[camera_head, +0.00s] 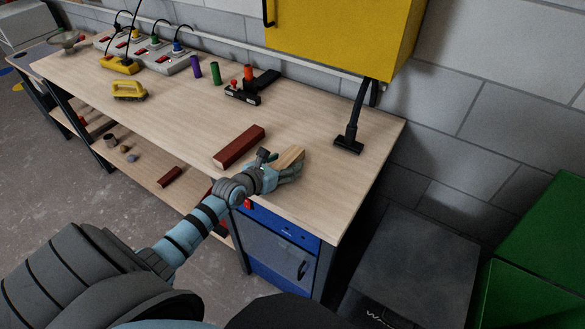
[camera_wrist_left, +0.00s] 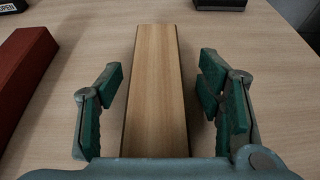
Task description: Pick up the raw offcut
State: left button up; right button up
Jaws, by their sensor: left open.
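The raw offcut (camera_head: 289,158) is a bare, light wooden block on the bench top near its front right. In the left wrist view the raw offcut (camera_wrist_left: 155,85) lies lengthwise between the two fingers, with a visible gap on each side. My left gripper (camera_head: 281,169) is open around its near end; its fingers (camera_wrist_left: 160,105) show on both sides in the wrist view. The near end of the offcut is hidden behind the gripper body. My right gripper is in neither view.
A red-painted batten (camera_head: 239,146) lies just left of the offcut and also shows in the wrist view (camera_wrist_left: 20,85). A black stand base (camera_head: 347,145) is behind to the right. A black clamp (camera_head: 252,88), coloured cylinders and power strips are farther back. Bare bench lies between.

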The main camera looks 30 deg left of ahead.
pick_arm(q)
jog(key=shift+a, duration=0.1)
jog(key=shift+s+a+r, duration=0.1)
jog(key=shift+s+r, duration=0.05)
jog(key=shift+s, duration=0.05)
jog(key=c, duration=1.3)
jog(key=shift+r, duration=0.1)
